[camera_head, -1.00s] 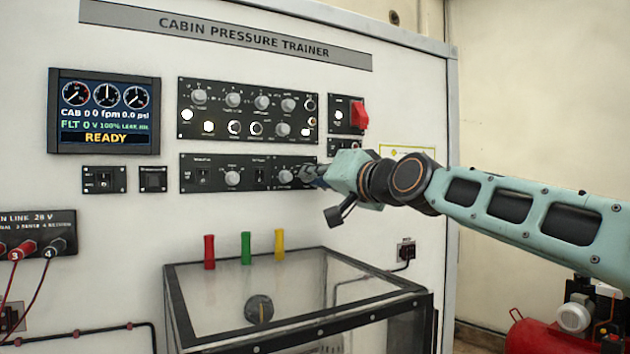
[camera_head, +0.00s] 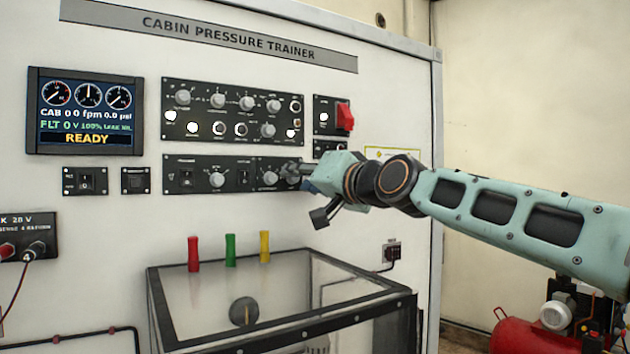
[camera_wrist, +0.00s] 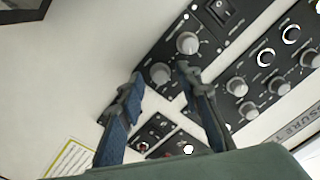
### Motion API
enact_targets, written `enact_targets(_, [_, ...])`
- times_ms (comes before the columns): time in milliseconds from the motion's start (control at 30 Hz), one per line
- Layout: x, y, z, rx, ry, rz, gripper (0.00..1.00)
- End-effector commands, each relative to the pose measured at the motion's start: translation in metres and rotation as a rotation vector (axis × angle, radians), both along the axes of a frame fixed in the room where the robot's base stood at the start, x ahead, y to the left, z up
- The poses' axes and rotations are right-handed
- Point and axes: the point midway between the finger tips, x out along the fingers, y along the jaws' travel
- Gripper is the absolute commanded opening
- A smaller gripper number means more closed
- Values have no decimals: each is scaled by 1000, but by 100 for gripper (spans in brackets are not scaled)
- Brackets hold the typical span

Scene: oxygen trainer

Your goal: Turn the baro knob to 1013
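The lower black panel (camera_head: 203,160) on the trainer's front carries several grey knobs and switches. Its labels are too small to read, so I cannot tell which knob is baro. My gripper (camera_head: 292,172) is at this panel's right end and hides part of it. In the wrist view my gripper (camera_wrist: 158,84) is open, its two blue-grey fingers apart. The panel's end knob (camera_wrist: 160,73) shows between the fingertips; contact cannot be told. A neighbouring knob (camera_wrist: 187,43) lies just beyond the right fingertip; it shows in the head view too (camera_head: 270,178).
The upper panel (camera_head: 232,112) holds more knobs and lit buttons, with a red switch guard (camera_head: 345,117) to its right. A display (camera_head: 86,111) reads READY. A glass-topped box (camera_head: 290,285) stands below, with red, green and yellow pegs behind it.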

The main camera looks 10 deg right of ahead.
Motion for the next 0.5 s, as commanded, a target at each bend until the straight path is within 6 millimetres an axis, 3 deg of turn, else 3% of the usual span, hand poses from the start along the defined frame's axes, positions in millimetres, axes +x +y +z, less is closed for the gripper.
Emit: enact_targets(500, [-60,-23,-1,2,0,-4,32])
